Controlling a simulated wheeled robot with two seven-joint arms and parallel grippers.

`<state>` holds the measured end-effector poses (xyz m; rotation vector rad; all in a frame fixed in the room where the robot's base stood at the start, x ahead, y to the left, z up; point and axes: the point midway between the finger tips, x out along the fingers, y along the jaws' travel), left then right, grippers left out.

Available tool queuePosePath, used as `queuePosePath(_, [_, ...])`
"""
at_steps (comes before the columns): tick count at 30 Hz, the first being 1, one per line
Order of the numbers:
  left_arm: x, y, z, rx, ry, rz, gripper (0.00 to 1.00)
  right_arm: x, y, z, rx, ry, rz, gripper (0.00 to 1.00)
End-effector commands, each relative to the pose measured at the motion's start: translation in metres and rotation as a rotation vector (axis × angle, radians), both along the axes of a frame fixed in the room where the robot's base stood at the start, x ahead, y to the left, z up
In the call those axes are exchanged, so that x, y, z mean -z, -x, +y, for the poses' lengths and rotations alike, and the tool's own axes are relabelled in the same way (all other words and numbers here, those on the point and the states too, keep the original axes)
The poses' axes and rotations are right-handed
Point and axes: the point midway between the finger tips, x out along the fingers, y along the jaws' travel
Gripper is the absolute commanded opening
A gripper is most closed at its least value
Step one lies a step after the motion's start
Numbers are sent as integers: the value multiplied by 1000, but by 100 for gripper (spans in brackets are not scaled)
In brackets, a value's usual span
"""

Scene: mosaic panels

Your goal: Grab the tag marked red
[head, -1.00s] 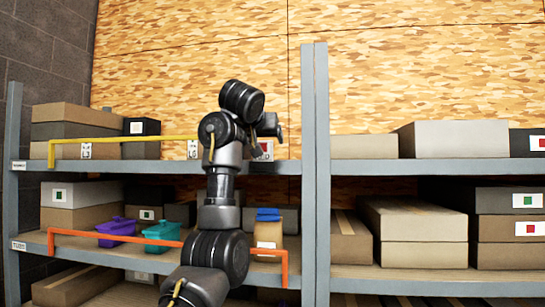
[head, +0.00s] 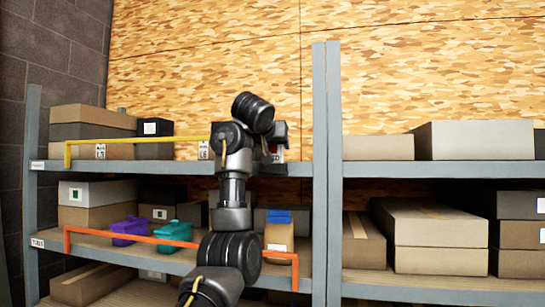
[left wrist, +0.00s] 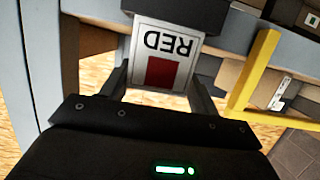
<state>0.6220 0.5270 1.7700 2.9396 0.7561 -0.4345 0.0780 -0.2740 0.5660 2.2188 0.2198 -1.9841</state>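The tag marked RED (left wrist: 165,55) is a white card with a red square. It shows upside down in the left wrist view, in front of my left gripper (left wrist: 160,80). The two fingers are apart, one near each side edge of the card; I cannot tell whether they touch it. In the head view, part of the tag (head: 277,155) shows at the upper shelf's front edge, beside the gripper (head: 271,144). My arm hides much of that spot. My right gripper is not in view.
A yellow bar (head: 130,140) and an orange bar (head: 140,237) run along the shelf fronts. Boxes (head: 93,120) fill the shelves. Purple (head: 130,228) and teal (head: 173,233) containers stand on the lower shelf. A grey post (head: 320,180) rises just right of the arm.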

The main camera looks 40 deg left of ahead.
Motion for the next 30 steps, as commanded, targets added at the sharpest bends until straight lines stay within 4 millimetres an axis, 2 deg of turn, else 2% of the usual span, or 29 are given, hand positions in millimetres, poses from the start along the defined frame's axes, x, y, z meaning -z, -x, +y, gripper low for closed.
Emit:
queuePosePath(1, [0,-1,0,0,0,1,54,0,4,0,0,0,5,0])
queuePosePath(6, [1,-1,0,0,0,2,33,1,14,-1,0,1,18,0])
queuePosePath(22, [-1,-1,0,0,0,6,32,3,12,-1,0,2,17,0])
queuePosePath(30, [-27,0,0,-1,1,3,32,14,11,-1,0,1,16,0])
